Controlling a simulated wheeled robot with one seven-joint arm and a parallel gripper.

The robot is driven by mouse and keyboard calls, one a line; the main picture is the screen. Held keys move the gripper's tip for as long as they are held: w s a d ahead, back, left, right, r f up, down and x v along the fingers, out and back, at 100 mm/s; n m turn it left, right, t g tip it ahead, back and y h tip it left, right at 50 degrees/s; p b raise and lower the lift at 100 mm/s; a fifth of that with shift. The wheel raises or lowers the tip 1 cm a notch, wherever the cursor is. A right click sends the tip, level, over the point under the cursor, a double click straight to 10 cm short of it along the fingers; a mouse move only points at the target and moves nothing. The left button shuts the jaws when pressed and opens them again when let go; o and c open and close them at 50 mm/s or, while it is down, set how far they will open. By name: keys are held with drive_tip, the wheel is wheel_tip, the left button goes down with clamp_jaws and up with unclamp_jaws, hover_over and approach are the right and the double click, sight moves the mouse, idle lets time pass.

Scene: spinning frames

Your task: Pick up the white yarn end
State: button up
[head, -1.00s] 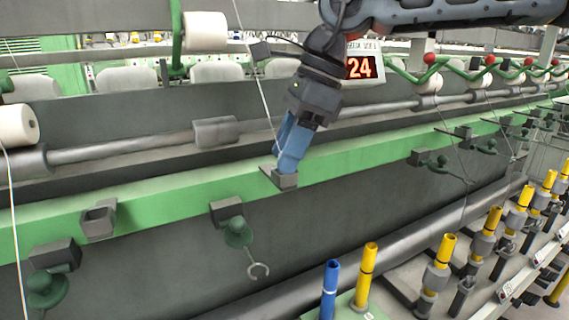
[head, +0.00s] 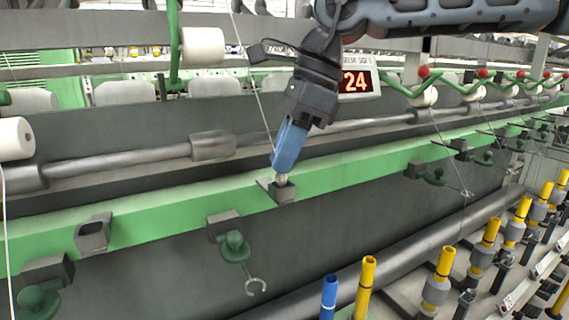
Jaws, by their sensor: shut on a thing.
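A thin white yarn (head: 262,112) comes down from the top of the head view, past the white roving bobbin (head: 203,46), to my gripper. My gripper (head: 279,172) points down with its blue fingers together, just above a grey bracket (head: 281,190) on the green rail. The fingers are shut on the lower part of the yarn. The yarn's very end is hidden at the fingers or too small to make out.
The green rail (head: 150,215) carries several grey brackets and green guides, one with a curled hook (head: 255,286). Yellow bobbin tubes (head: 366,280) and a blue tube (head: 328,297) stand below right. A red "24" display (head: 357,81) is behind my arm.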

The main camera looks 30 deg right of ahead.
drive_tip(key=v, duration=0.3)
drive_tip(key=shift+w+a+b, duration=0.15)
drive_tip(key=shift+b, duration=0.25)
drive_tip(key=s+d+r+b, duration=0.1)
drive_tip(key=s+d+r, duration=0.2)
drive_tip(key=d+r, duration=0.3)
drive_tip(key=d, duration=0.4)
drive_tip(key=shift+d+r+b, duration=0.2)
drive_tip(key=shift+r+b, duration=0.1)
drive_tip(key=shift+r, duration=0.05)
